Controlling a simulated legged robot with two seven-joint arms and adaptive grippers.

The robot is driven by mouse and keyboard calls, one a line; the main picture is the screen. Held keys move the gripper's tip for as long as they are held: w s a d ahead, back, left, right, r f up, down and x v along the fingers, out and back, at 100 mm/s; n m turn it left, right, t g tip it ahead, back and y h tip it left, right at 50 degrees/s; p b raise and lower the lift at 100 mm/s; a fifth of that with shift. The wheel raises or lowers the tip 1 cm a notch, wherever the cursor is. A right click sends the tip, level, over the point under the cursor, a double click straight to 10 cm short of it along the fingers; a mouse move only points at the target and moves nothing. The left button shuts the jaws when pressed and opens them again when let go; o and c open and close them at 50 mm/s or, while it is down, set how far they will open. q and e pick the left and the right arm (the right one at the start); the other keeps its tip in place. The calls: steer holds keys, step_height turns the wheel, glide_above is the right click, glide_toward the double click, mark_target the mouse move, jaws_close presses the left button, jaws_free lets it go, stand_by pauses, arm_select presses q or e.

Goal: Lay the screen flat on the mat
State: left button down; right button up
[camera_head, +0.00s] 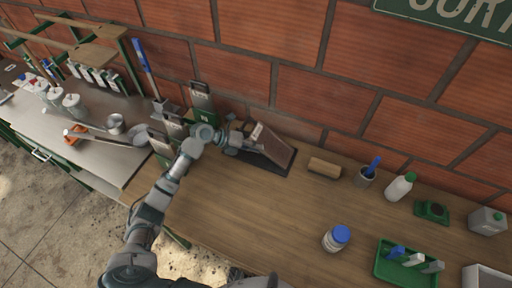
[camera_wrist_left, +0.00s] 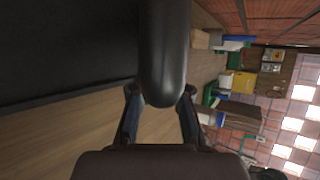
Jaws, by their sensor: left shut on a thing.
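The screen (camera_head: 276,147) is a flat brown panel, held tilted above the dark mat (camera_head: 262,162) by the brick wall. My left gripper (camera_head: 253,136) is shut on the screen's left end, where a pale block-like part shows. The mat lies flat on the wooden worktop and is partly hidden by the screen and gripper. In the left wrist view, the fingers (camera_wrist_left: 160,125) reach down to a brown shape that appears to be the screen (camera_wrist_left: 160,166). The black surface at upper left there looks like the mat (camera_wrist_left: 65,50). My right gripper is not in view.
Dark green-labelled boxes (camera_head: 203,98) stand close on the left. The middle worktop is clear.

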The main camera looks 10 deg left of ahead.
arm_select(q)
steer(key=shift+a, duration=0.1)
steer(key=c, duration=1.1)
jaws_free()
steer(key=shift+a, duration=0.1)
steer(key=shift+o, duration=0.2)
step_height(320, 180, up, 9)
steer(key=p, duration=0.2)
steer(key=shift+r, duration=0.1)
stand_by(0.5)
